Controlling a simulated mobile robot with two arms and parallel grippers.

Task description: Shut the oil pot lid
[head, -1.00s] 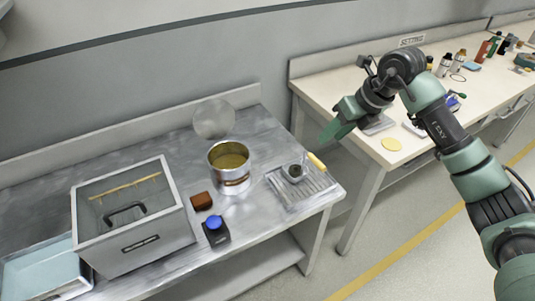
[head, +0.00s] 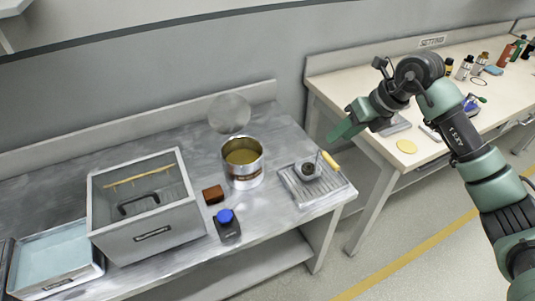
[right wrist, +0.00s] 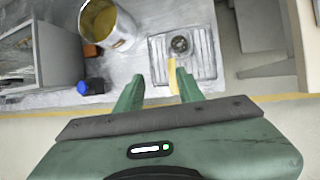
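The oil pot (head: 243,171) is a metal can with yellowish oil in it, standing on the steel bench; it also shows in the right wrist view (right wrist: 118,30). Its round grey lid (head: 229,113) stands raised at the pot's back rim, so the pot is open. My right gripper (head: 336,136) is above and to the right of the pot, clear of it, past the bench's right end in the head view. In the right wrist view its two green fingers (right wrist: 160,88) are spread apart with nothing held. My left gripper is in neither view.
A drain tray (head: 303,191) with a small dark round part and a yellow-handled tool (head: 330,160) lies right of the pot. A brown block (head: 213,195), a blue-topped dark bottle (head: 226,222) and a glass-topped box (head: 147,230) stand left and in front. A second table (head: 425,175) is at right.

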